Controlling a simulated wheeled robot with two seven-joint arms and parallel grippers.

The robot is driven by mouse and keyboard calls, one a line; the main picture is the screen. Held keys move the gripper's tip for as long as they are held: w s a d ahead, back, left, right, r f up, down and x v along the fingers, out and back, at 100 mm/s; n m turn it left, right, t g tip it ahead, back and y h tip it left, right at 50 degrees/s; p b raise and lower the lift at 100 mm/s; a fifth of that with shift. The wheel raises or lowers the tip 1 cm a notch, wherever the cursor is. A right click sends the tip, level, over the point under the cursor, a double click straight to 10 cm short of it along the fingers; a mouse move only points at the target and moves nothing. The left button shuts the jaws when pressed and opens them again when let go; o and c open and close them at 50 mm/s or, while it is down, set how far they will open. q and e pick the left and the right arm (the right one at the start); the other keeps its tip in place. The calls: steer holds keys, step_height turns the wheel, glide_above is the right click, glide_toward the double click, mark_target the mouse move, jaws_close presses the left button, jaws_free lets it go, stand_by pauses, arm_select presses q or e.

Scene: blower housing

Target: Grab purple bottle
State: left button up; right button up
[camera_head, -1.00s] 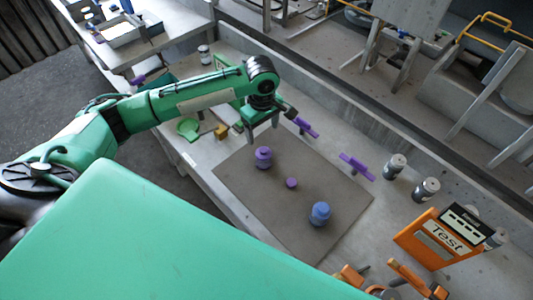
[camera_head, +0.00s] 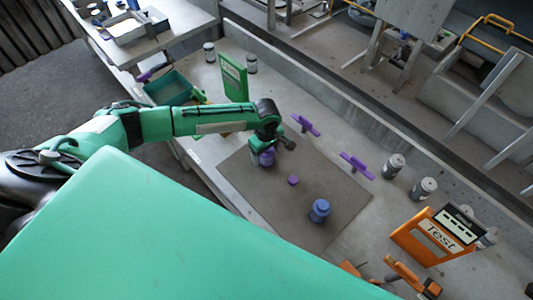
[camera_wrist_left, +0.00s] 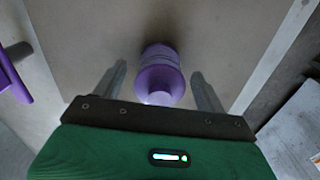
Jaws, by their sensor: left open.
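The purple bottle (camera_head: 267,158) stands on the brown mat (camera_head: 335,190) in the head view, partly hidden by my left gripper. In the left wrist view the purple bottle (camera_wrist_left: 160,75) appears upright between the two fingers of my open left gripper (camera_wrist_left: 160,80), with a gap on each side. The left gripper (camera_head: 262,160) is low over the mat at the bottle in the head view. A small purple piece (camera_head: 293,180) lies on the mat nearby. My right gripper is not in view.
A blue bottle (camera_head: 319,211) stands on the mat toward the front. Purple tools (camera_head: 306,125) and (camera_head: 356,165) lie behind it. Grey cans (camera_head: 424,188), an orange Test stand (camera_head: 435,240), a green panel (camera_head: 232,78) and a green bin (camera_head: 168,88) surround the mat.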

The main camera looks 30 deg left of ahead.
arm_select(q)
steer(key=shift+f, duration=0.1)
steer(key=shift+c, duration=0.4)
steer(key=c, duration=1.1)
steer(key=shift+o, duration=0.2)
